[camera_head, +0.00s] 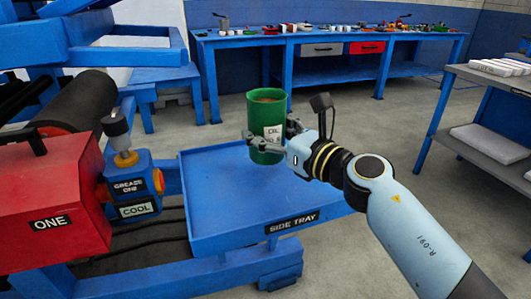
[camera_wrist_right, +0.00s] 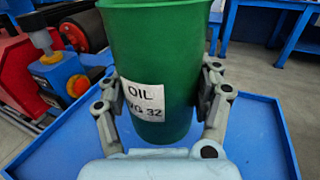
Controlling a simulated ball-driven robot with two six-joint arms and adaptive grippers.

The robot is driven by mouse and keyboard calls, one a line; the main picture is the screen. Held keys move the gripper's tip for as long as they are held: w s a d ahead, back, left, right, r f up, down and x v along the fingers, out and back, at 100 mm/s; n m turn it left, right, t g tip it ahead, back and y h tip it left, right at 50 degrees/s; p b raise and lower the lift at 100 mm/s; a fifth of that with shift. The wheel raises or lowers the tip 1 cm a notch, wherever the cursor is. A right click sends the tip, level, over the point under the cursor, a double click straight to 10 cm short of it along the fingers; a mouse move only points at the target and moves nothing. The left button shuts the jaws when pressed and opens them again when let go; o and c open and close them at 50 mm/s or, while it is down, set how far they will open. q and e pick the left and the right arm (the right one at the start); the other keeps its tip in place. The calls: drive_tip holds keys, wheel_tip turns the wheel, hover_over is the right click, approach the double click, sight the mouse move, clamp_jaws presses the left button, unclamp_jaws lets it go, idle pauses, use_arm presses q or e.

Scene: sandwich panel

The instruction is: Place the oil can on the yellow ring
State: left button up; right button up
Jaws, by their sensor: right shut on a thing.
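The oil can (camera_head: 266,108) is a green, open-topped cylinder with a white "OIL" label. It is upright over the blue side tray (camera_head: 220,205); I cannot tell whether its base touches the tray. My right gripper (camera_head: 270,137) is shut around the can, with one finger on each side. In the right wrist view the can (camera_wrist_right: 155,60) fills the middle between both fingers of the gripper (camera_wrist_right: 160,97). I do not see a yellow ring clearly in either view. My left gripper is not in view.
A red "ONE" box (camera_head: 55,190) and a blue "GREASE ONE" unit (camera_head: 135,185) stand left of the tray. A blue workbench (camera_head: 335,40) with small parts is at the back. A shelf (camera_head: 490,145) is at right. The tray's front is bare.

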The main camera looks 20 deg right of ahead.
drive_tip(key=shift+w+a+f, duration=0.1)
drive_tip(key=shift+a+f, duration=0.05)
drive_tip(key=shift+f, duration=0.15)
wheel_tip(320, 180, down, 4)
drive_tip(key=shift+r+b, duration=0.25)
drive_tip(key=shift+b, duration=1)
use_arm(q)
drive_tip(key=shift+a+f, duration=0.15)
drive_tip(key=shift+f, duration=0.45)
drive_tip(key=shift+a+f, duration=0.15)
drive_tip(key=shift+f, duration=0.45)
use_arm(e)
drive_tip(key=shift+r, duration=0.1)
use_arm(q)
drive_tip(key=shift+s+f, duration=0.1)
use_arm(e)
drive_tip(key=o, duration=1.6)
drive_tip(key=shift+f, duration=0.2)
